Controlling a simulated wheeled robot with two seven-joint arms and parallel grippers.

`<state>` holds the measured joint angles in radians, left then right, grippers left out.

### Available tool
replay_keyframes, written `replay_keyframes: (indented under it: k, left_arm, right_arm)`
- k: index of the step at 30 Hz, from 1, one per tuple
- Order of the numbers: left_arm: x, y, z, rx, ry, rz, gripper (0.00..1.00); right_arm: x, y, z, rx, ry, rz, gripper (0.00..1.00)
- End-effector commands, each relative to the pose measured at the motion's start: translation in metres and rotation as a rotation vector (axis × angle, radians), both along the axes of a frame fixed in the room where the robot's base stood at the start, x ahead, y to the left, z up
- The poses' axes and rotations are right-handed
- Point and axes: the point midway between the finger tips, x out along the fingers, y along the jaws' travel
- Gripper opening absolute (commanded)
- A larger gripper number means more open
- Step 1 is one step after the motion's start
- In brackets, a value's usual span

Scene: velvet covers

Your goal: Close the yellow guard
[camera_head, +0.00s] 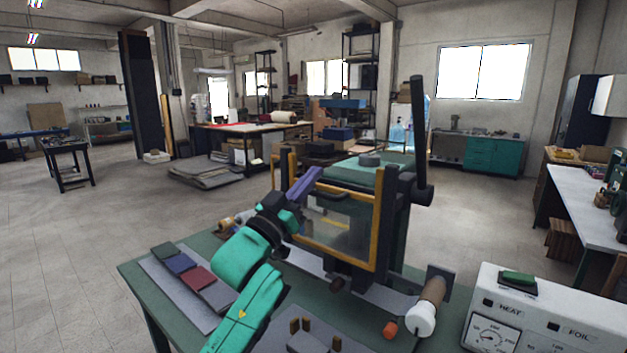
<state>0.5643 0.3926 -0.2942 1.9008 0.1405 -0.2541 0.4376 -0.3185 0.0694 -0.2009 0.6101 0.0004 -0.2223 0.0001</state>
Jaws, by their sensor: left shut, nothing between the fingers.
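The yellow guard (377,228) is a yellow frame around a clear panel on the near side of a dark press (393,215) on the green table. The guard's upper left part is hidden behind my left gripper and wrist. My left gripper (313,176), with purple fingers, is shut and empty at the guard's upper left. I cannot tell whether it touches the frame. My green left arm reaches up to it from the bottom edge. My right gripper is not in view.
A white control box (545,318) stands at the table's right, near a foil roll (428,303). Colored swatches (185,268) lie on a grey board at the left. A block with several small brown pegs (308,342) sits in front. The press's dark lever (418,135) stands upright.

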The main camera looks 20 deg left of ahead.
Motion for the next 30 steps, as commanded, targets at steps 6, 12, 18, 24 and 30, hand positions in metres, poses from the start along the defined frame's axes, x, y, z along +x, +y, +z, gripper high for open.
replay_keyframes:
  k: [6, 12, 18, 24, 30]
  left_arm:
    - [0.008, -0.003, -0.018, 0.001, 0.005, 0.000, 0.00]
    - [0.005, -0.002, -0.032, 0.001, 0.000, 0.000, 0.00]
    - [0.005, -0.002, -0.033, 0.001, 0.000, 0.000, 0.00]
    - [0.005, -0.002, -0.041, 0.001, 0.002, 0.001, 0.00]
    - [0.005, -0.002, -0.075, 0.001, 0.004, 0.001, 0.00]
  right_arm:
    - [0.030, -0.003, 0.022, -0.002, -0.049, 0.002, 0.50]
    - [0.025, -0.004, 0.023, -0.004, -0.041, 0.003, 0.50]
    - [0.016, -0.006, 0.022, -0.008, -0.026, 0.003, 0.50]
    - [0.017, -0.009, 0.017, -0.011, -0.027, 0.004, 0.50]
    - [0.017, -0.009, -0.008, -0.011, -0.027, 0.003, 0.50]
